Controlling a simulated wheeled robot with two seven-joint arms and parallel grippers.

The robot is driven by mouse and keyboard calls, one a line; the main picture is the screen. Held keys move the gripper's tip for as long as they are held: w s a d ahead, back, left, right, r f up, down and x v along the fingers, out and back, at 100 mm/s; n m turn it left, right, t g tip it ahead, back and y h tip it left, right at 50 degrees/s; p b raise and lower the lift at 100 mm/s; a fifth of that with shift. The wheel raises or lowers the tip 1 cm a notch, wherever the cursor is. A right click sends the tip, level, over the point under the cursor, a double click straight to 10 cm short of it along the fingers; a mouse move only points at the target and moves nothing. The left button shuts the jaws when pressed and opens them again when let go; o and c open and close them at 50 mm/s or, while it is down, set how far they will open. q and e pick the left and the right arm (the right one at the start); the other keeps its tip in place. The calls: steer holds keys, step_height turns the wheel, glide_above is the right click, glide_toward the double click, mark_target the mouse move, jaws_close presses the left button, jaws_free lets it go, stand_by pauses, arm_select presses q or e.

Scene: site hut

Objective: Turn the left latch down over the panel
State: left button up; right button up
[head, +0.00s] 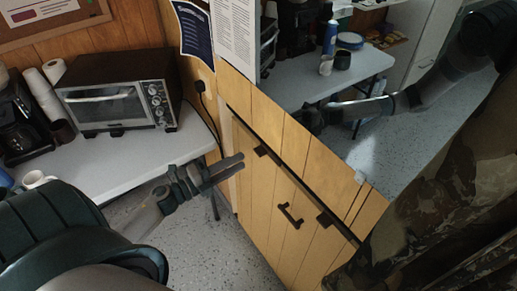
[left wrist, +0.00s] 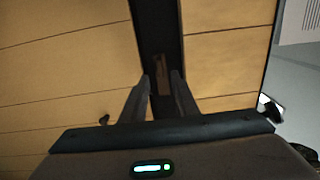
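The wooden plank panel (head: 268,195) fills the lower middle of the head view, with a dark rail (head: 295,180) along its top edge and a dark handle (head: 290,215) on its face. The left latch (head: 262,151) is a small dark block at the rail. A second latch (head: 325,219) sits farther right. My left gripper (head: 242,161) is open and empty, a little left of the left latch and apart from it. In the left wrist view my fingers (left wrist: 158,92) stand apart, with the dark rail (left wrist: 158,35) between them. The latch's exact angle is unclear.
A table (head: 110,170) with a toaster oven (head: 120,95) and coffee maker (head: 22,125) stands at left. A camouflage cloth (head: 440,205) hangs at right.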

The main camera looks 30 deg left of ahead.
mark_target(259, 151)
arm_select(q)
steer(key=shift+p+x, duration=1.2)
steer(key=shift+x, duration=3.3)
jaws_close()
